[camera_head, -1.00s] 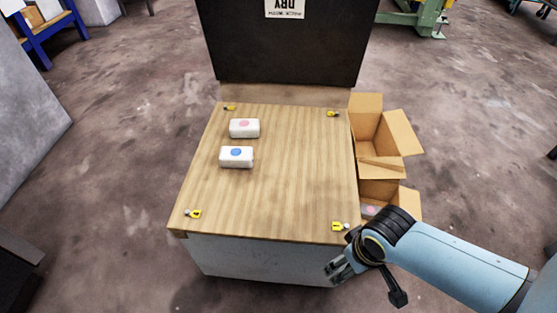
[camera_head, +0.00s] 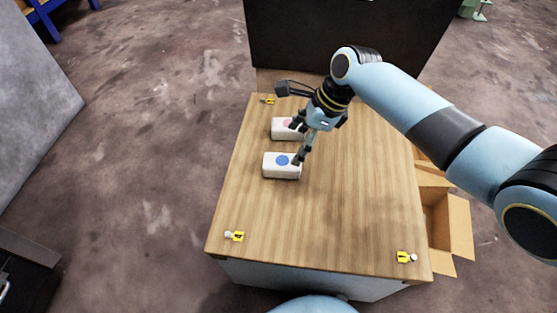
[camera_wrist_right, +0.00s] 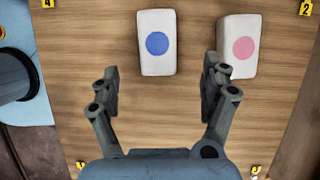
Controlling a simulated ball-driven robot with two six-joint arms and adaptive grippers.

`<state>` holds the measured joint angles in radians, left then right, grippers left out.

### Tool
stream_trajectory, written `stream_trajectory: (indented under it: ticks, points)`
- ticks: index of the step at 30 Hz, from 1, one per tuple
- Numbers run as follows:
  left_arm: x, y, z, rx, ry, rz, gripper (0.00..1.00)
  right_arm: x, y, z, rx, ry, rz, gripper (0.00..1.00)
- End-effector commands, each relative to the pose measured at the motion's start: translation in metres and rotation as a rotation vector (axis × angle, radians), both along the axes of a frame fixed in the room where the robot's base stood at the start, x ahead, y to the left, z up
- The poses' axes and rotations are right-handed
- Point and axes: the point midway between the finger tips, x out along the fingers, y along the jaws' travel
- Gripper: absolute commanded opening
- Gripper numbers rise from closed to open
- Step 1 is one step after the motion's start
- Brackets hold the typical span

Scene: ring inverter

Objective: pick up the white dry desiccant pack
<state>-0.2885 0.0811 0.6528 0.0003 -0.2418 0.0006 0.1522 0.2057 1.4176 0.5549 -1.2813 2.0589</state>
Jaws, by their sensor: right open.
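A white pack with a blue dot (camera_head: 270,170) lies on the wooden tabletop; it also shows in the right wrist view (camera_wrist_right: 156,60). A similar white pack with a pink dot (camera_head: 280,132) lies just behind it, partly hidden by my right gripper, and shows to its right in the wrist view (camera_wrist_right: 238,58). My right gripper (camera_head: 297,143) is open and empty over the right ends of the packs. In the wrist view its fingers (camera_wrist_right: 162,70) are spread wider than the blue-dot pack, with the right finger overlapping the pink-dot pack's corner. My left gripper is not in view.
The wooden tabletop (camera_head: 350,210) has yellow numbered markers near its corners, including one at the front left (camera_head: 236,236) and one at the front right (camera_head: 405,257). An open cardboard box (camera_head: 457,225) stands at the right. A dark cabinet (camera_head: 290,40) stands behind.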

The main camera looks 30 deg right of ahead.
Motion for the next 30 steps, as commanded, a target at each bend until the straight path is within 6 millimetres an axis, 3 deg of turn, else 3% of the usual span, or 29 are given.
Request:
stream_trajectory:
  ticks: [1,3,12,18,28,30]
  points:
    - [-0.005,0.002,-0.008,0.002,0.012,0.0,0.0,0.001,0.004,-0.015,0.003,0.005,-0.002,0.8]
    - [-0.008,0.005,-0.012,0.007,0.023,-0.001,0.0,0.003,0.008,-0.027,0.002,0.006,-0.001,0.8]
    - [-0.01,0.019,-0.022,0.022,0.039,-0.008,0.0,0.009,0.019,-0.054,-0.001,0.003,0.003,0.8]
    - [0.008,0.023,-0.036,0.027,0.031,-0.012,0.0,0.015,0.03,-0.083,-0.001,0.004,0.002,0.8]
    - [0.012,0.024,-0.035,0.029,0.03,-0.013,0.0,0.018,0.033,-0.086,-0.002,0.0,0.003,0.8]
    - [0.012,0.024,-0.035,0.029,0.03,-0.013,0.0,0.018,0.033,-0.086,-0.002,0.0,0.003,0.71]
